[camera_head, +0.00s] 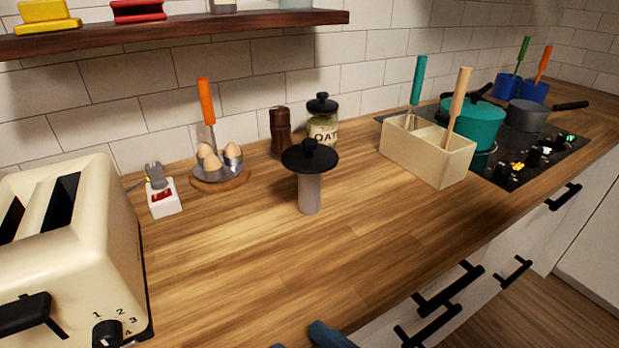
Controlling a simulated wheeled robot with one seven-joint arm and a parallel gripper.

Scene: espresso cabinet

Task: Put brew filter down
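The brew filter (310,188), as I take it, has a wide black lid with a knob on top and a grey cylinder below. It is upright on the wooden counter (250,265), near the middle of the view, and nothing holds it. Two dark blue shapes (330,336) poke in at the bottom edge, below and apart from the filter. They look like the tip of my gripper, but most of it is cut off, so its opening is hidden.
A cream toaster (100,230) fills the left. Behind the filter stand an egg holder (222,178), a pepper mill (281,132) and an oat jar (323,122). A utensil box (428,152) and hob (530,148) are at the right. The front counter is clear.

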